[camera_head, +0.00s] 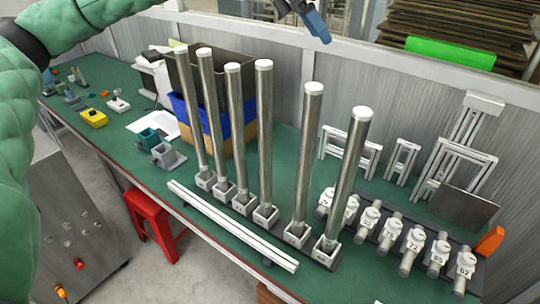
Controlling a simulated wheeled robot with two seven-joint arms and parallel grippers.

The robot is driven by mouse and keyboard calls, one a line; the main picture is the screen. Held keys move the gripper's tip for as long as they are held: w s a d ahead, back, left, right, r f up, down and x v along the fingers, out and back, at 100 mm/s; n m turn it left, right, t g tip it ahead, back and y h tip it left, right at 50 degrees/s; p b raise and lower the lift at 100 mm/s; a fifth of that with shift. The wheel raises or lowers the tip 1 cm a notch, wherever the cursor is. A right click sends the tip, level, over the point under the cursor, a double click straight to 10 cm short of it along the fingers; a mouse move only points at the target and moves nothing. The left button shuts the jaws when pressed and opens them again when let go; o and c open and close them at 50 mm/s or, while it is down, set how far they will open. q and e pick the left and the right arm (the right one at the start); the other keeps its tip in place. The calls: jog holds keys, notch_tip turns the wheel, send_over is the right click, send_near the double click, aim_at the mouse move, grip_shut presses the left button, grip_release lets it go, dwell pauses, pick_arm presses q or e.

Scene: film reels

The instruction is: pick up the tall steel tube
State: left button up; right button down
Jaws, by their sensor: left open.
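Several tall steel tubes with white tops stand upright in small square holders on the green table. A row at the left includes a leftmost tube (190,110), a second (215,125), a third (240,140) and a fourth (265,150). Two more stand apart to the right, one tube (304,165) and the rightmost tube (346,185). I cannot tell which one the task names. My left gripper (318,26), with blue fingers, is at the top edge, above and behind the tubes, open and touching none. My right gripper is out of view.
A blue bin (182,112) and cardboard box stand behind the left tubes. A white rail (232,225) lies along the front. Numbered fittings (413,243) lie at right, before metal frames (455,160). A red stool (150,222) stands below the table.

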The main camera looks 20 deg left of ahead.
pick_arm(q)
jog(key=a+f+y, duration=0.3)
jog(key=a, duration=0.2)
jog(key=g+y, duration=0.2)
jog(key=y, duration=0.2)
send_over(264, 75)
jog(key=w, duration=0.2)
jog(key=shift+s+a+f, duration=0.2)
jog(key=shift+a+f, duration=0.15)
jog(key=shift+a, duration=0.05)
jog(key=shift+f+p, duration=0.6)
jog(key=shift+f, duration=0.55)
notch_tip(264, 75, down, 4)
jog(key=p, duration=0.3)
jog(key=shift+w+d, duration=0.1)
jog(key=shift+w, duration=0.05)
jog(key=shift+f, duration=0.65)
grip_shut()
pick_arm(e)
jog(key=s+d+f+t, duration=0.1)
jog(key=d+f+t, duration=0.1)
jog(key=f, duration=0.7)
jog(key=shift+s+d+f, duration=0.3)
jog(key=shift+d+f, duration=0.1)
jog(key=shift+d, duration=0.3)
